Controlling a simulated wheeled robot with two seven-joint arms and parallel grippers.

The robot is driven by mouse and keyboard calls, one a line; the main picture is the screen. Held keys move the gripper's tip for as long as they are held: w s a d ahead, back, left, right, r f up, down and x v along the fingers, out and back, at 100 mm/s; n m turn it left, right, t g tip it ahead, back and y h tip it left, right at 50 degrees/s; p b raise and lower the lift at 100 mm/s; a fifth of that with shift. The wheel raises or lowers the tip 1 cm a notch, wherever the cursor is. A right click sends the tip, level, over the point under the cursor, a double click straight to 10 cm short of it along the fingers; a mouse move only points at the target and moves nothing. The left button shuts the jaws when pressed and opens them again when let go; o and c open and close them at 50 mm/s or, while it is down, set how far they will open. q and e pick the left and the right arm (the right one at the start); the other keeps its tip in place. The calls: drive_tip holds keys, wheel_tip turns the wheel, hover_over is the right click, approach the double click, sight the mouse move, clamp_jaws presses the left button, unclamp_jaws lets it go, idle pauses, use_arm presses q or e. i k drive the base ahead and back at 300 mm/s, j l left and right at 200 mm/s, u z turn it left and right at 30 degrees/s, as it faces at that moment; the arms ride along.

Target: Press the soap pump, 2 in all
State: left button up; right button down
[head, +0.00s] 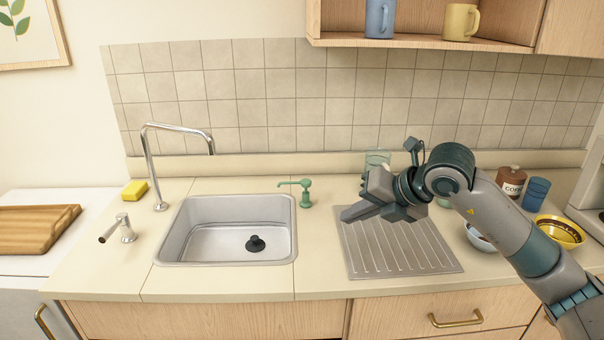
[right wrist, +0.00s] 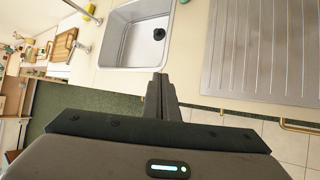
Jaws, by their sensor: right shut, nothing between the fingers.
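The green soap pump (head: 306,195) stands upright on the counter just right of the sink, its spout pointing left over the sink's back right corner. My right gripper (head: 347,213) is shut and empty. In the head view it appears to the right of the pump, over the drainboard, with its fingers pointing left and a visible gap to the pump. Its closed fingers also show in the right wrist view (right wrist: 161,84), near the sink's edge. I cannot clearly make out the pump in the right wrist view. My left gripper is not in view.
The steel sink (head: 170,243) holds a black plug (head: 255,243). A tall chrome faucet (head: 152,165), a lever (head: 125,228) and a yellow sponge (head: 134,190) stand left. A ribbed drainboard (head: 430,262), glass (head: 377,157), bowls and coffee jar (head: 510,181) are right. Counter in front of the pump is clear.

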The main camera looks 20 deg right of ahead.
sight(305, 182)
drive_tip(key=i, duration=1.15)
